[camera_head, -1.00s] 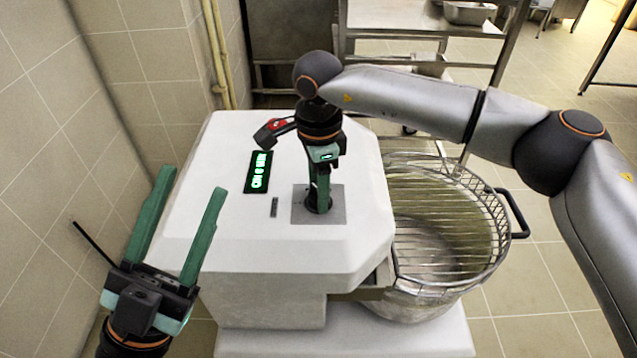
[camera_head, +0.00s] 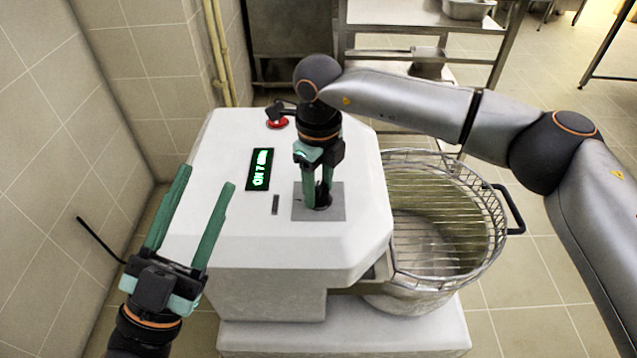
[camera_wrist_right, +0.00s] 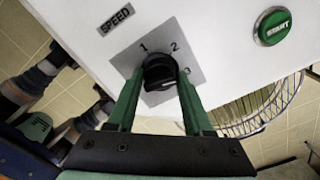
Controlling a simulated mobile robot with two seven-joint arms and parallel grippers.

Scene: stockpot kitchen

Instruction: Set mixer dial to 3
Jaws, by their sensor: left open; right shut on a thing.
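The white mixer (camera_head: 240,235) stands in front of me with a grey dial plate on top. The black mixer dial (camera_wrist_right: 160,70) sits on this plate, with the numbers 1, 2 and 3 around it in the right wrist view. My right gripper (camera_head: 317,198) points down and is shut on the dial, one finger on each side. Its fingers also show in the wrist view (camera_wrist_right: 159,78). The fingers partly hide the dial, and I cannot tell which number it points to. My left gripper (camera_head: 207,178) is open and empty, left of the mixer.
A green-lit display (camera_head: 259,169) and a red button (camera_head: 277,123) are on the mixer top. A green START button (camera_wrist_right: 272,26) is near the dial. The wire-guarded bowl (camera_head: 430,240) stands to the right. A tiled wall (camera_head: 60,130) closes off the left.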

